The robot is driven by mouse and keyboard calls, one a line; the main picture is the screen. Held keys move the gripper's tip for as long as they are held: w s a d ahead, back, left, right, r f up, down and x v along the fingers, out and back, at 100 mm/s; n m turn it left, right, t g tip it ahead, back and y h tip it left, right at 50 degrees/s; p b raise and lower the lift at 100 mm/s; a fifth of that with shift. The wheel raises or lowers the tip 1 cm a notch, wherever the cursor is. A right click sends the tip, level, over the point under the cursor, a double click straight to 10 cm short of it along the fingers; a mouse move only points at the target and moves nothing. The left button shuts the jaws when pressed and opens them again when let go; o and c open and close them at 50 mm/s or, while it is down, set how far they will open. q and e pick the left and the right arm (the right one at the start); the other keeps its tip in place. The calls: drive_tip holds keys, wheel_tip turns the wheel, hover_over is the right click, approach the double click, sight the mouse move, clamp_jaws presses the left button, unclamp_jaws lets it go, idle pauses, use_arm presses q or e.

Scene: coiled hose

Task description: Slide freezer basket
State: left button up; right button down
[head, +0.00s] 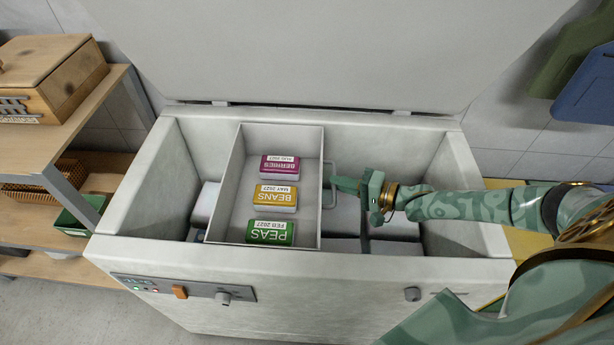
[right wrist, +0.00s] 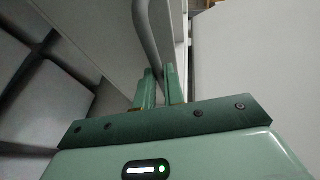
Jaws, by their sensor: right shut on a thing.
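The freezer basket (head: 227,192) is a light grey open box inside the chest freezer (head: 140,180), left of the middle. It holds a magenta BERRIES pack (head: 279,166), a yellow BEANS pack (head: 275,197) and a green PEAS pack (head: 269,233) in a row. A grey bar handle (head: 331,186) stands on the basket's right side. My right gripper (head: 338,184) reaches in from the right and is shut on this handle. In the right wrist view the handle (right wrist: 147,35) runs down between the two green fingers (right wrist: 160,88). My left gripper is not in view.
Pale blocks lie on the freezer floor left (head: 205,203) and right (head: 390,225) of the basket. The freezer lid (head: 300,50) stands open behind. A wooden shelf (head: 60,130) with a box and baskets stands at the left. The freezer's rim surrounds my right arm's reach.

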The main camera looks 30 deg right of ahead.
drive_tip(key=shift+s+d+r, duration=0.1)
drive_tip(key=shift+s+d, duration=0.35)
drive_tip(key=shift+d, duration=0.3)
drive_tip(key=shift+s+d+r, duration=0.1)
drive_tip(key=shift+s+d, duration=0.3)
drive_tip(key=shift+d, duration=0.4)
drive_tip(key=shift+s+d+r, duration=0.1)
drive_tip(key=shift+s+d, duration=0.35)
drive_tip(key=shift+d, duration=0.3)
drive_tip(key=c, duration=1.5)
unclamp_jaws()
drive_tip(key=shift+c, duration=0.2)
drive_tip(key=shift+o, duration=0.2)
drive_tip(key=shift+s+a, duration=0.1)
drive_tip(key=shift+r, duration=0.1)
